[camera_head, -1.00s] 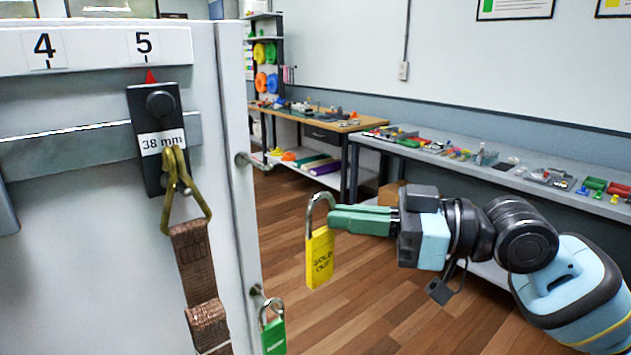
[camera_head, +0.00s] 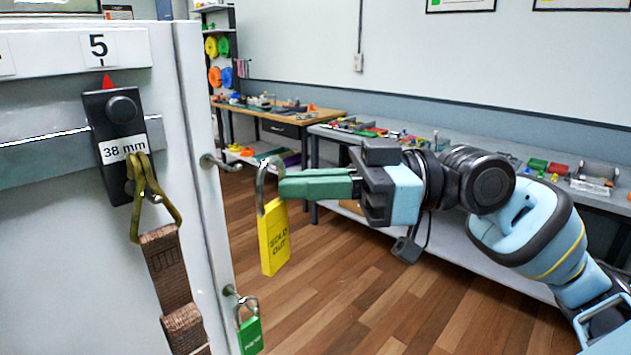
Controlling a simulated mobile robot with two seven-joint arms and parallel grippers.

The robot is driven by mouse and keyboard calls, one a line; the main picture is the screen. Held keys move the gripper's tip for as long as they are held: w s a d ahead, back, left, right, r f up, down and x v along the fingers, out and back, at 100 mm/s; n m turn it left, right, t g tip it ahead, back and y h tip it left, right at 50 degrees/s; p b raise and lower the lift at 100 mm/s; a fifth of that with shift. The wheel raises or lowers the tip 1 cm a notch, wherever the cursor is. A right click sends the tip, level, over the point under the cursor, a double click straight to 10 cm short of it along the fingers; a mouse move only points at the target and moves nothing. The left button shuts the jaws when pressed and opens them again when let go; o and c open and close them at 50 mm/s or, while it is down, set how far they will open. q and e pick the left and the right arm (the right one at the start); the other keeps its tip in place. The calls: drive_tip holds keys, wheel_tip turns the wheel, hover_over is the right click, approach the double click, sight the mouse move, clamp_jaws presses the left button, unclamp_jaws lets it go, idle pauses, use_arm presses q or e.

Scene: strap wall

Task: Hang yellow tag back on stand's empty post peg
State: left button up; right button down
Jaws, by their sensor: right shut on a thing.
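The yellow tag (camera_head: 274,238) reads "SOLD OUT" and hangs by its metal shackle from my right gripper (camera_head: 282,186). The green fingers are shut on the shackle. The stand (camera_head: 208,130) is a pale upright panel at the left. Its empty post peg (camera_head: 222,163) sticks out from the side edge, a little left of the shackle and apart from it. A lower peg (camera_head: 231,291) on the same edge holds a green tag (camera_head: 250,334). My left gripper is not in view.
A black hook block (camera_head: 122,112) marked 38 mm, under number 5, holds a brown strap (camera_head: 168,268) by a brass triangle. A wooden bench (camera_head: 290,118) and a grey bench (camera_head: 545,150) with small parts stand behind. Open floor lies between.

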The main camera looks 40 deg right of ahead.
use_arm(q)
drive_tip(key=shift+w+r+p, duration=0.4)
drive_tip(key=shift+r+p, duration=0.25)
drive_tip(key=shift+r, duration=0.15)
use_arm(e)
drive_tip(key=w+a+f, duration=0.1)
drive_tip(key=w+f, duration=0.1)
drive_tip(key=w, duration=0.6)
drive_tip(key=shift+w, duration=0.25)
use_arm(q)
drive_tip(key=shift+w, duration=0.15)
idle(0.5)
use_arm(e)
drive_tip(key=c, duration=1.5)
unclamp_jaws()
